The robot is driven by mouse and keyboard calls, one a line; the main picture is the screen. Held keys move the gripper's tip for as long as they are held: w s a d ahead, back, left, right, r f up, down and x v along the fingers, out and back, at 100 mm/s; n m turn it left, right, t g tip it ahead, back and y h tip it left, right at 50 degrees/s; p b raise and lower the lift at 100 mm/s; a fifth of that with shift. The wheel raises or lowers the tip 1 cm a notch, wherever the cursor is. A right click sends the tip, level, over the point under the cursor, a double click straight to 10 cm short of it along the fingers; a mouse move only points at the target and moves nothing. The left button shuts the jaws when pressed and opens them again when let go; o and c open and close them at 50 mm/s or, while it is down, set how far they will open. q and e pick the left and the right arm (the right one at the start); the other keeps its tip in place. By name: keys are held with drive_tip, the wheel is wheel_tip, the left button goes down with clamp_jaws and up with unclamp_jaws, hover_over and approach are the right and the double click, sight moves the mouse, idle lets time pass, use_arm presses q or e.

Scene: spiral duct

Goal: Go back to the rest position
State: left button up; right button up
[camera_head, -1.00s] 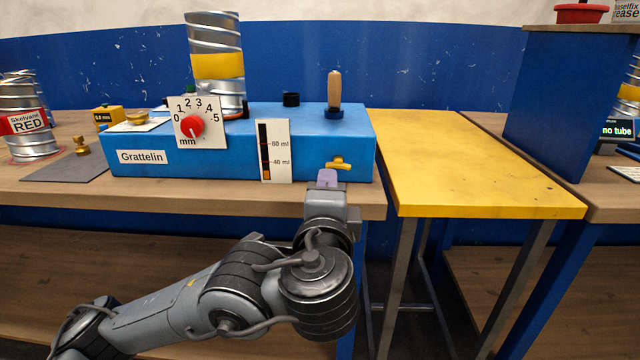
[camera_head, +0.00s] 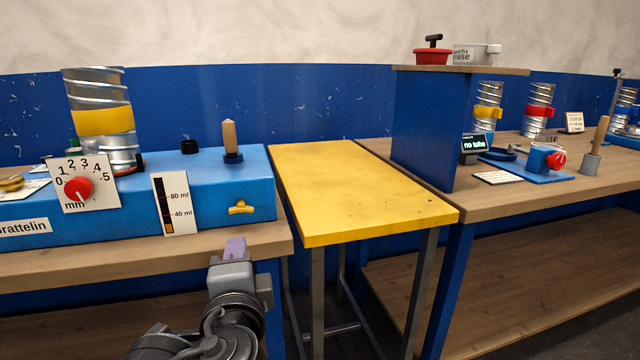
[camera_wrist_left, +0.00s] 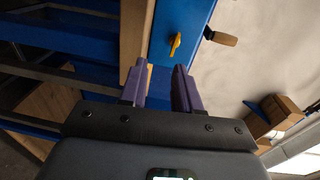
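My left gripper (camera_head: 235,246) is in front of the bench edge, below the yellow valve handle (camera_head: 241,207) on the blue Grattelin box (camera_head: 225,205). In the left wrist view its two purple fingers (camera_wrist_left: 160,76) stand apart with nothing visible between them, so it is open. The yellow handle also shows ahead of the fingers in the left wrist view (camera_wrist_left: 175,44), apart from them. My right gripper is in neither view.
A yellow table (camera_head: 360,195) stands right of the box's bench. Past it, a blue partition (camera_head: 430,125) carries a shelf with a red pot (camera_head: 433,57). The right bench (camera_head: 520,195) holds a "no tube" display (camera_head: 474,147) and metal ducts. The yellow tabletop is bare.

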use_arm(q)
drive_tip(key=s+d+f+n+g+h+p, duration=0.2)
drive_tip(key=s+f+n+g+h+p, duration=0.35)
drive_tip(key=p, duration=1.15)
drive_tip(key=s+a+f+n+g+p, duration=0.2)
drive_tip(key=s+a+n+g+p, duration=0.25)
drive_tip(key=s+p, duration=0.6)
drive_tip(key=s+a+f+n+g+p, duration=0.3)
drive_tip(key=s+a+p, duration=0.3)
drive_tip(key=s, duration=0.8)
wheel_tip(320, 180, up, 37)
drive_tip(key=d+p, duration=0.1)
drive_tip(key=p, duration=3.6)
drive_tip(key=shift+w+d+y+p, duration=0.15)
drive_tip(key=shift+w+y+p, duration=0.1)
drive_tip(key=shift+y+p, duration=0.1)
